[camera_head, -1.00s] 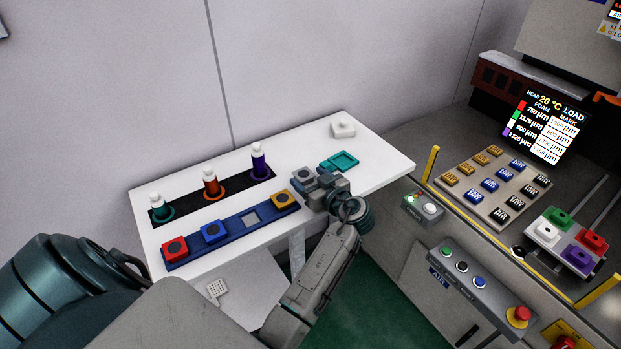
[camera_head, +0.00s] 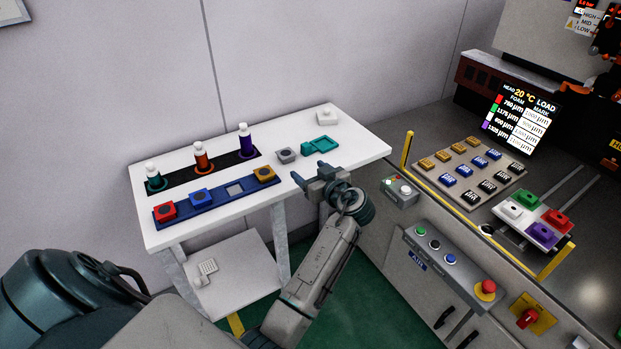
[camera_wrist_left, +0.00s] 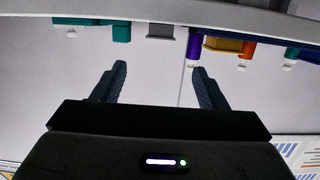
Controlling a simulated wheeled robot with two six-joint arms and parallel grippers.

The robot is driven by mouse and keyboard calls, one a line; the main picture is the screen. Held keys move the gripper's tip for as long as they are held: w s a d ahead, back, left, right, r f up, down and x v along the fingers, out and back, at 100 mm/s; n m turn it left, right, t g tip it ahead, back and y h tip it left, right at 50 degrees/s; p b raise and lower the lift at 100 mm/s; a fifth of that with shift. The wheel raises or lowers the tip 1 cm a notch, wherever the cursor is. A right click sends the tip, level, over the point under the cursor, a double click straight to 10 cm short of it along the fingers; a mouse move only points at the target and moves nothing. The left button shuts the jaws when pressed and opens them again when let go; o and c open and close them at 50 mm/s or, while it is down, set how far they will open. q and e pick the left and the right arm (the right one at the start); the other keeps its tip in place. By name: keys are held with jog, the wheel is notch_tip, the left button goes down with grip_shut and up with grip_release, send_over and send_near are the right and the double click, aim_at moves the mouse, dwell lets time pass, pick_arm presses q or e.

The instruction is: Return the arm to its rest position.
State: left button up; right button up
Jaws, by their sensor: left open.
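My left gripper (camera_head: 311,177) is open and empty. It hangs in front of the white table's (camera_head: 352,147) front edge, to the right of the blue rack. In the left wrist view the two dark fingers (camera_wrist_left: 159,70) are spread with nothing between them. The table and its objects run along the top of that view, apart from the fingers. A grey block (camera_head: 286,155) sits on the table behind the gripper, clear of it. My right gripper does not show.
A blue rack (camera_head: 184,209) holds red, blue and gold blocks and one empty slot. Behind it are teal, orange and purple bottles. A teal tray (camera_head: 321,144) and a white piece (camera_head: 327,114) are on the table. The machine's button panel (camera_head: 449,262) is on the right.

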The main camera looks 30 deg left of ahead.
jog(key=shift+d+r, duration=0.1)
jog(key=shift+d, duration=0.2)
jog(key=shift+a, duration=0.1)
